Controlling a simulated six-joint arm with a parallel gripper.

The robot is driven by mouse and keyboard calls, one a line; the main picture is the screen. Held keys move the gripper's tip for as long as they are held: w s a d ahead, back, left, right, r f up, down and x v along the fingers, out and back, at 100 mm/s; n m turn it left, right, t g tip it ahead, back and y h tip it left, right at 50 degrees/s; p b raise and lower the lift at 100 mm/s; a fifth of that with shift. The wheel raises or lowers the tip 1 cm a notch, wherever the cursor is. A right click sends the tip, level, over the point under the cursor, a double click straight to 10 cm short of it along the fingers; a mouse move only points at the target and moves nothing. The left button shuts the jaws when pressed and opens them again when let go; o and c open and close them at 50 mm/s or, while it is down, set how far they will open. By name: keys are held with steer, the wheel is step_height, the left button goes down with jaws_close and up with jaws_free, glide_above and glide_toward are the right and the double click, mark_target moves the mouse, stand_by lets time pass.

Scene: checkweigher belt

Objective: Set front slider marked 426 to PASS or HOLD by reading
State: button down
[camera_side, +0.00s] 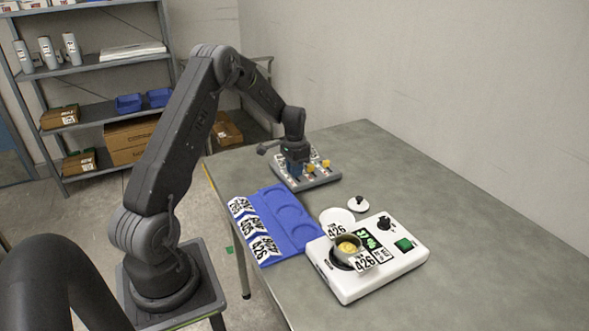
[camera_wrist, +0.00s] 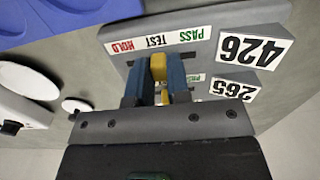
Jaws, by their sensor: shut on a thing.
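The slider panel (camera_side: 322,180) is a grey block at the table's far side. In the wrist view its row marked 426 (camera_wrist: 250,48) has a strip reading PASS, TEST and HOLD (camera_wrist: 155,41). The yellow knob (camera_wrist: 158,66) of that row stands by TEST. My gripper (camera_wrist: 156,88) has its blue fingers shut on this knob, one on each side. In the side view my gripper (camera_side: 295,170) is over the panel's left part. The white weigher (camera_side: 345,290) has a green-lit display (camera_side: 369,240), whose reading I cannot make out. A cup with yellow contents (camera_side: 347,247) and a 426 tag sits on it.
Another row marked 265 (camera_wrist: 234,86) lies beside the 426 row, and yellow knobs (camera_side: 310,168) show right of my gripper. A blue tray (camera_side: 272,205) with round hollows and tags lies between panel and weigher. A white lidded piece (camera_side: 358,204) is nearby. The table's right is clear.

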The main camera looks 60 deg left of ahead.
mark_target(299, 181)
steer(key=shift+d, duration=1.35)
steer(key=c, duration=1.1)
jaws_free()
step_height(299, 181, up, 14)
steer(key=shift+f, duration=0.1)
